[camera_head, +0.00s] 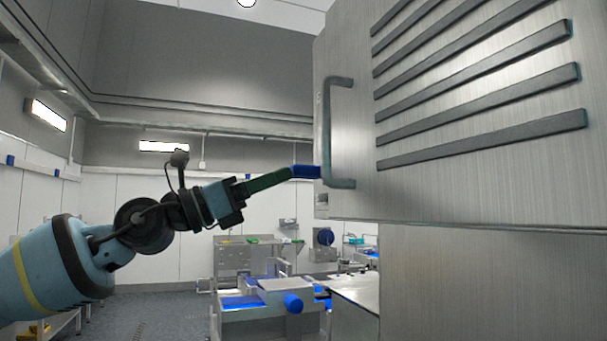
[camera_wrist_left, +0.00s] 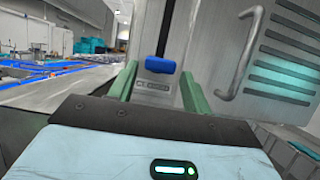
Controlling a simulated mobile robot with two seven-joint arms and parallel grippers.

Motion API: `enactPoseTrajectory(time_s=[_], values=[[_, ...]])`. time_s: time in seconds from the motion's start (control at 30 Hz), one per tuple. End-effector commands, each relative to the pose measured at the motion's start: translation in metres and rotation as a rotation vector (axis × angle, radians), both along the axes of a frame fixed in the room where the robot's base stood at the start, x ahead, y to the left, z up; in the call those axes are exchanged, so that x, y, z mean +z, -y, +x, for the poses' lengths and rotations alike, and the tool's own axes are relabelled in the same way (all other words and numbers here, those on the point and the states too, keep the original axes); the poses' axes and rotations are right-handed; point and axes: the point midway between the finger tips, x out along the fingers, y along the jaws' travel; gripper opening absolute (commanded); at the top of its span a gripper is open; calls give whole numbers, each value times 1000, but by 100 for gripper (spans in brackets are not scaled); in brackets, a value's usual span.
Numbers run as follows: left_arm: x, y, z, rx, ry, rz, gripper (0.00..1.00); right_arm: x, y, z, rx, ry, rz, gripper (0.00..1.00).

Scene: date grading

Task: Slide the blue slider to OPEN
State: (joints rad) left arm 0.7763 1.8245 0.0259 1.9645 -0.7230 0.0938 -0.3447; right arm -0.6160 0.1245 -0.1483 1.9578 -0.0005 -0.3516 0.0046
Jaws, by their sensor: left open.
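The blue slider (camera_wrist_left: 161,65) is a small blue block on a narrow metal plate on the cabinet's side. A small label below it is too blurred to read. In the head view the slider (camera_head: 306,171) sticks out at the cabinet's left edge, near the lower end of the door handle. My left gripper (camera_head: 288,174) has green fingers and reaches toward it from the left. In the wrist view its fingers stand apart, one on each side of the slider (camera_wrist_left: 158,76). I cannot tell whether either finger touches it. My right gripper is out of view.
The steel cabinet (camera_head: 345,207) fills the right side, with dark slats (camera_head: 480,139) and a vertical bar handle (camera_head: 327,130) close to my left fingertips. Below and behind stand benches and a machine with blue parts (camera_head: 293,303).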

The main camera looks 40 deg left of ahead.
Motion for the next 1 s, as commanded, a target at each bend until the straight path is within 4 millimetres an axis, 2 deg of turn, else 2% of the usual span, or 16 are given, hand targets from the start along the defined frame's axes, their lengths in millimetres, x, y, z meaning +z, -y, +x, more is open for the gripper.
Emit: enactPoseTrajectory(time_s=[0.07, 0.63, 1.0], values=[[-3, 3, 8, -2, -8, 0, 49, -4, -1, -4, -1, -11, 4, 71], [16, 20, 40, 0, -5, 0, 49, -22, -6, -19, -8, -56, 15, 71], [22, 25, 46, -4, 0, -1, 49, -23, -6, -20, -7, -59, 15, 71]])
